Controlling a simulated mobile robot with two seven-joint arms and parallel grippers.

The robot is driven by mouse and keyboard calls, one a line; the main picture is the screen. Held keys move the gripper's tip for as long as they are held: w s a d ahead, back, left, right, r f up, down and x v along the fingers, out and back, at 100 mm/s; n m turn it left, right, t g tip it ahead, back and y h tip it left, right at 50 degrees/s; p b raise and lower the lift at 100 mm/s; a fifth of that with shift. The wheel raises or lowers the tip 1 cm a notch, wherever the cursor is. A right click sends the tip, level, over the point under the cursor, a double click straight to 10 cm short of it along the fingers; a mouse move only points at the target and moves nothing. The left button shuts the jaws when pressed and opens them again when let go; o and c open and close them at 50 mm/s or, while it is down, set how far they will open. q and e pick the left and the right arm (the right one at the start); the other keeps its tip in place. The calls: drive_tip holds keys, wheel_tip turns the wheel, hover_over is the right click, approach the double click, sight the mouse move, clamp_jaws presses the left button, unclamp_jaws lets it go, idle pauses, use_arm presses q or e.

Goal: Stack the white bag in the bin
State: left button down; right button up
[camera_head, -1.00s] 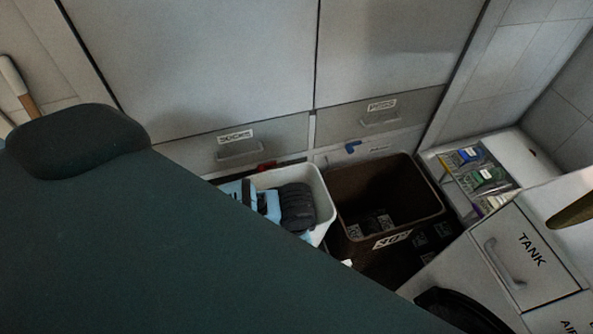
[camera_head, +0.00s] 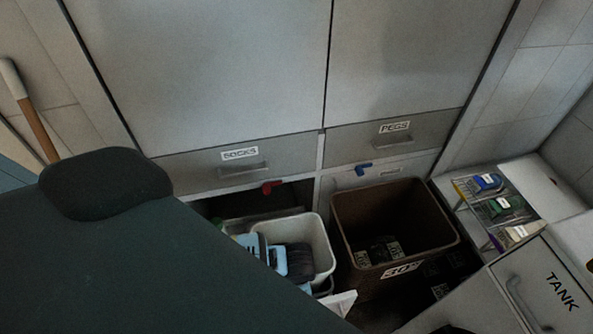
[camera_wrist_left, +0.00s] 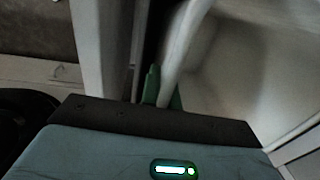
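A white open-topped container (camera_head: 322,247) stands on the floor in the head view; I cannot tell whether it is the white bag. A brown bin (camera_head: 440,215) with a "30°" label stands to its right, with a few dark patterned items at its bottom. My light-blue and black left gripper body (camera_head: 295,258) is over the white container; its fingertips are hidden there. In the left wrist view the green fingers (camera_wrist_left: 162,92) are beside a pale edge (camera_wrist_left: 185,40), and whether they grip it is unclear. My right gripper is not in view.
A large dark green surface hides the lower left. Cabinet drawers (camera_head: 240,168) stand behind the bins. A small rack with coloured items (camera_head: 497,207) and a cabinet marked "TANK" (camera_head: 545,290) are at the right. A white corner (camera_head: 343,304) shows at the bottom.

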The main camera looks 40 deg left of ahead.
use_arm(q)
drive_tip(key=shift+f, duration=1.45)
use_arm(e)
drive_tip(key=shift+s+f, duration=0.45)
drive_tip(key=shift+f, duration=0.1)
use_arm(q)
drive_tip(key=shift+f+b, duration=0.1)
drive_tip(key=shift+b, duration=0.2)
drive_tip(key=c, duration=2.1)
unclamp_jaws()
drive_tip(key=shift+f, duration=0.1)
drive_tip(key=shift+o, duration=0.7)
